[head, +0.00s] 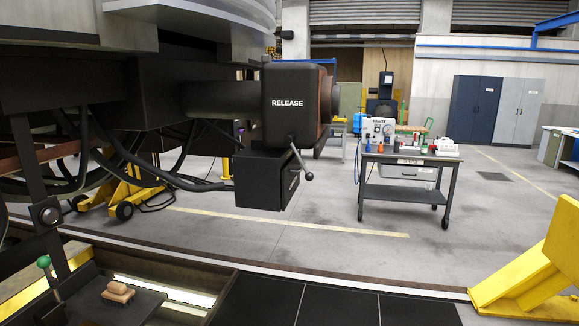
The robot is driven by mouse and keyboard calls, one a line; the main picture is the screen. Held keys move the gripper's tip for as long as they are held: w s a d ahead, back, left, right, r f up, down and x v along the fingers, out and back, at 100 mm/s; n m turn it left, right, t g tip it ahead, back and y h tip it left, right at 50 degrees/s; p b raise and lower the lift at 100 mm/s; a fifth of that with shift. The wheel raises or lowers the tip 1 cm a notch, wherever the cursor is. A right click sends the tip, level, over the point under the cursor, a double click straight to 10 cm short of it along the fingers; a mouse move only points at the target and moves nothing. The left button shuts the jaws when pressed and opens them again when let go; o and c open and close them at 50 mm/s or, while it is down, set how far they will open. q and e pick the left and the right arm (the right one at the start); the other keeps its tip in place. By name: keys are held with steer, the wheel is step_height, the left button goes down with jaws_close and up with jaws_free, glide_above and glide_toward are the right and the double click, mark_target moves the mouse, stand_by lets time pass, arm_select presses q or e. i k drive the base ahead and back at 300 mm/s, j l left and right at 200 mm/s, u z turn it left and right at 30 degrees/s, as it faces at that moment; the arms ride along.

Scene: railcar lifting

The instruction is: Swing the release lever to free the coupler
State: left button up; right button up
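The coupler (292,98) is a dark block marked RELEASE at the end of a thick shank under the railcar (130,85). The release lever (301,163) is a short, thin metal rod with a round ball end. It hangs from the underside of the coupler and slants down to the right, in front of a dark box (265,180). Neither of my grippers is in view, and nothing is seen touching the lever.
A tool cart (408,163) stands behind to the right. A yellow stand (535,262) is at the right front. At lower left, a pit (165,285) opens in the floor near a green-knobbed lever (44,262).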

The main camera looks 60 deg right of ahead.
mark_target(288, 139)
steer(key=z, duration=2.1)
steer(key=i, duration=0.2)
